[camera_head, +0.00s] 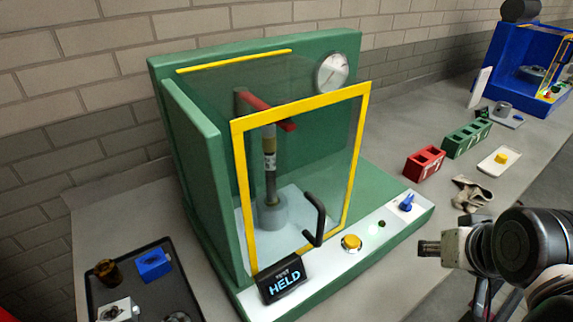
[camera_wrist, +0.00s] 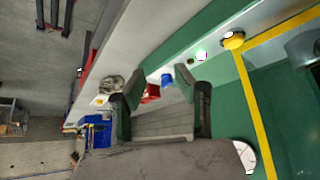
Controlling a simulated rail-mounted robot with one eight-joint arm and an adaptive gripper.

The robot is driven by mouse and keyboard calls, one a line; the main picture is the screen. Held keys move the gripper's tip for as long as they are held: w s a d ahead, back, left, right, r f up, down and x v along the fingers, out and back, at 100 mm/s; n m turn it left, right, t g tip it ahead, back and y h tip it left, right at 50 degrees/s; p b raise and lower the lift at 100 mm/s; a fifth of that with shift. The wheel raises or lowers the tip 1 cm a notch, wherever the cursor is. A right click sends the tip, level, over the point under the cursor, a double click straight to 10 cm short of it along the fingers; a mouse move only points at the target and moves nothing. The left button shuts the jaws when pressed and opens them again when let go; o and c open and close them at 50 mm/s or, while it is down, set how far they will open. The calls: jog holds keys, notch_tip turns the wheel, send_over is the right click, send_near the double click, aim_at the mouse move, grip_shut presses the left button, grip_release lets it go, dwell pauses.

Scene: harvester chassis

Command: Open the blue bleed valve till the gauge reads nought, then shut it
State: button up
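The blue bleed valve (camera_head: 406,202) is a small knob on the white front strip of the green test rig. It also shows in the wrist view (camera_wrist: 167,79), seen between my finger pads. The round white gauge (camera_head: 332,70) is on the rig's back panel at upper right; its needle is too small to read surely. My gripper (camera_head: 428,248) is in front of the rig, below and right of the valve in the head view, and apart from it. In the wrist view my gripper (camera_wrist: 167,95) has its two fingers spread with nothing between them.
A yellow-framed clear guard (camera_head: 237,190) with a black handle (camera_head: 316,220) stands before the rod. A yellow button (camera_head: 351,242), green lamp and display (camera_head: 284,279) reading HELD line the strip. A crumpled cloth (camera_head: 471,194) and red block (camera_head: 425,162) lie right of the rig.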

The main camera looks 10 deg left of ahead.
dwell(0.3)
notch_tip(320, 180, up, 7)
jog(key=m+g+p, duration=0.7)
jog(key=p, duration=0.1)
send_over(409, 198)
notch_tip(409, 198, down, 14)
jog(key=shift+s+r+p, duration=0.1)
jog(key=shift+r+p, duration=0.05)
jog(key=shift+p, duration=0.15)
jog(key=shift+c, duration=0.5)
grip_shut()
